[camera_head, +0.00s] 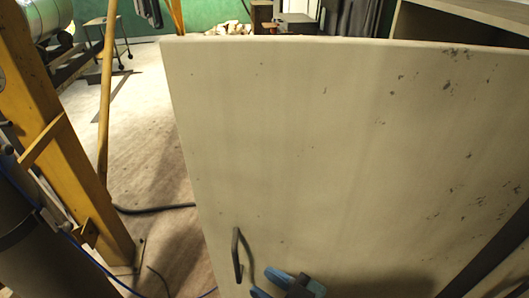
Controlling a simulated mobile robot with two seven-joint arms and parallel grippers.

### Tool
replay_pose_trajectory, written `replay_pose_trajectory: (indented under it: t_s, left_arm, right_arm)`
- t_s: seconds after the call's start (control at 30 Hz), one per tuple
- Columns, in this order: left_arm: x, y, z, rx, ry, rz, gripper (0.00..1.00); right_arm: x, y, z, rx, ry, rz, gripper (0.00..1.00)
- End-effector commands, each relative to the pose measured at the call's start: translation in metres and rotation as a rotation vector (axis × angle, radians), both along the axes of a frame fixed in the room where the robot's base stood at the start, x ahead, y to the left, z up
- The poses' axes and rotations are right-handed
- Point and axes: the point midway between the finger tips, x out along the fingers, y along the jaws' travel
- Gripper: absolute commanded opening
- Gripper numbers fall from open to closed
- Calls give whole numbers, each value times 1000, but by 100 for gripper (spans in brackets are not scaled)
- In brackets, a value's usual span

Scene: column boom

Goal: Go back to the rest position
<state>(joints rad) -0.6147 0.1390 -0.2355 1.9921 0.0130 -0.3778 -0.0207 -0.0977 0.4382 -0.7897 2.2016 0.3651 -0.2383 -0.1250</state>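A large beige door or panel (330,140) with dark worn spots fills the middle and right of the head view. A dark bar handle (237,255) is on its lower left part. My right gripper (272,284), dark with blue parts, shows at the bottom edge, just right of the handle and apart from it. It is partly cut off by the frame, and I cannot tell whether its fingers are open or shut. I see nothing held in it. My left gripper is not in view.
A yellow column (60,140) stands at the left, with a thinner yellow post (106,90) beside it. A dark hose (155,209) lies on the floor (150,150) between column and panel. A beige cabinet (440,22) is behind the panel at upper right.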

Motion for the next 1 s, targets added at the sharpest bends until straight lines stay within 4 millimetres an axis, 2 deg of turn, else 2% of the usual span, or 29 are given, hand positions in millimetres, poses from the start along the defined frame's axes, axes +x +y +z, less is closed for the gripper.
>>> replay_pose_trajectory:
  t_s: [0.13, 0.23, 0.37, 0.5, 0.6, 0.77, 1.0]
  left_arm:
    - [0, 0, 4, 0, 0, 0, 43]
    - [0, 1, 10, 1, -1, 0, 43]
    - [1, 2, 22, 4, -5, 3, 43]
    - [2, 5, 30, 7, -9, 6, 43]
    - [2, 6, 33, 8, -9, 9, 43]
    - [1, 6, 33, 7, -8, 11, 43]
    - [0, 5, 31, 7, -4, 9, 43]
  right_arm:
    - [5, -6, -7, -9, 22, -41, 36]
    - [16, -26, -30, -39, 83, -143, 36]
    - [20, -74, -85, -118, 217, -336, 36]
    - [-2, -133, -148, -224, 366, -514, 36]
    - [-21, -163, -177, -280, 440, -592, 36]
    - [-38, -185, -198, -323, 493, -646, 36]
    - [-39, -187, -200, -327, 495, -650, 36]
